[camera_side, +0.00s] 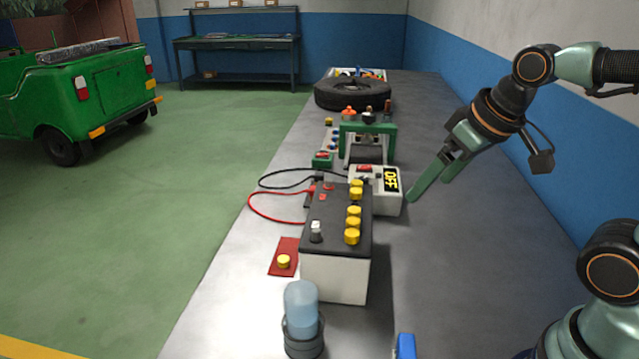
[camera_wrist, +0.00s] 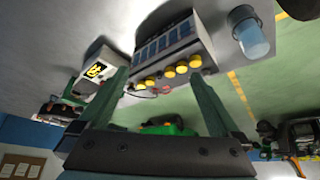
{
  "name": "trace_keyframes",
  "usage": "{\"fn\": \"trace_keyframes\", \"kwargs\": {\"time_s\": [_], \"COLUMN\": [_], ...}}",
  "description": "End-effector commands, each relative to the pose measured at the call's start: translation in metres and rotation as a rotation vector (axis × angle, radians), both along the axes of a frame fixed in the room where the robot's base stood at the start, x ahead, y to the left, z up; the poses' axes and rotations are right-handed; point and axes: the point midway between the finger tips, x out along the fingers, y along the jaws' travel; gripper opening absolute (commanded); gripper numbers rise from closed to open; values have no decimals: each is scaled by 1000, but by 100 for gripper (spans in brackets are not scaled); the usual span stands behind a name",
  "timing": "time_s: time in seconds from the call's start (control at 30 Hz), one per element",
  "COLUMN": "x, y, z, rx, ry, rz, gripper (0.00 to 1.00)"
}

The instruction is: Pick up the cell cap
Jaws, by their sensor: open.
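A battery (camera_side: 335,278) with a white body and dark top stands on the bench. Several yellow cell caps (camera_side: 353,221) sit in a row along its right side. One more yellow cap (camera_side: 283,261) lies apart on a red cloth (camera_side: 287,243) left of the battery. My gripper (camera_side: 428,188) is open and empty, in the air to the right of the battery. In the wrist view, the battery (camera_wrist: 188,40) and its yellow caps (camera_wrist: 169,72) appear ahead of my spread fingers (camera_wrist: 160,73). I cannot make out the loose cap there.
A charger (camera_side: 388,203) reading OFF stands behind the battery, with red and black leads at left. A blue bottle (camera_side: 301,310) stands in front. A green-framed press (camera_side: 366,128) and a tire (camera_side: 352,93) are farther back. The bench's right side is largely clear.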

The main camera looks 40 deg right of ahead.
Motion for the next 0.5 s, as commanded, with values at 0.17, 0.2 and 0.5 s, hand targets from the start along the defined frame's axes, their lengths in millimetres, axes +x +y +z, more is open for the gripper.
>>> {"fn": "trace_keyframes", "kwargs": {"time_s": [0.17,0.2,0.5], "x": [-5,-5,-4], "y": [-2,-2,-1], "z": [-4,-4,-4], "rx": [5,5,4], "ry": [-9,-9,-7], "rz": [-16,-16,-12], "gripper": [68,68,68]}}
